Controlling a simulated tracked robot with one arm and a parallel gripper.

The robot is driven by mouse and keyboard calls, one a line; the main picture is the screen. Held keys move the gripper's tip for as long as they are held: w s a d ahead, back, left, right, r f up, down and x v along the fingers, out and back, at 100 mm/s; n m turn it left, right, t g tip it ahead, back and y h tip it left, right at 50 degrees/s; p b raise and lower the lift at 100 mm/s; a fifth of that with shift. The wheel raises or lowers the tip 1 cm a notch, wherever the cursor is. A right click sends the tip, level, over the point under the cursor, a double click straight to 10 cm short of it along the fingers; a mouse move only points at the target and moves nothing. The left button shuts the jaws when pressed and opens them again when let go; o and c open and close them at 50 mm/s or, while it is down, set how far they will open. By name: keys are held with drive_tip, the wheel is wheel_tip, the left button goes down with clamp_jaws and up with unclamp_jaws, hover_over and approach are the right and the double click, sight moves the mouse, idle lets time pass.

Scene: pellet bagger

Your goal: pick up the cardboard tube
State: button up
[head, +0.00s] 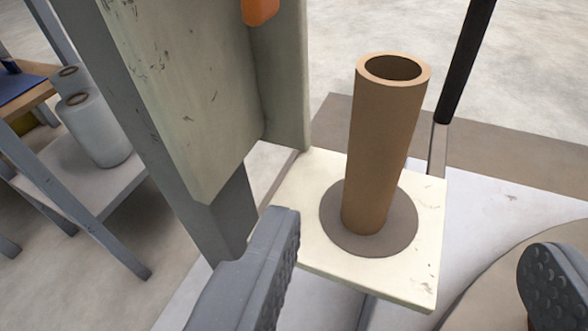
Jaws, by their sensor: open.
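The cardboard tube (381,150) is brown and hollow, with its open end up. It stands upright on a round grey-brown disc (335,226) on a cream square plate (427,215). My gripper (405,278) is open and empty. Its left finger shows at the bottom centre-left and its right finger at the lower right edge. The tube stands beyond the gap between the fingers, and neither finger appears to touch it. The whole tube is visible, apart from the inside of its lower part.
A grey-green machine panel and post (215,95) stand close left of the tube, with an orange part (260,10) at the top. A black-gripped rod (466,62) rises just right of the tube. Floor behind is clear.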

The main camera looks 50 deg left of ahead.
sight(385, 135)
drive_tip(key=b+x, duration=0.1)
drive_tip(key=x, duration=0.6)
drive_tip(key=shift+a+f, duration=0.15)
drive_tip(key=shift+a, duration=0.15)
drive_tip(key=shift+b+x, duration=1.25)
drive_tip(key=shift+x, duration=2.05)
drive_tip(key=shift+w+r, duration=0.1)
drive_tip(key=shift+r, duration=0.1)
drive_tip(key=c, duration=1.1)
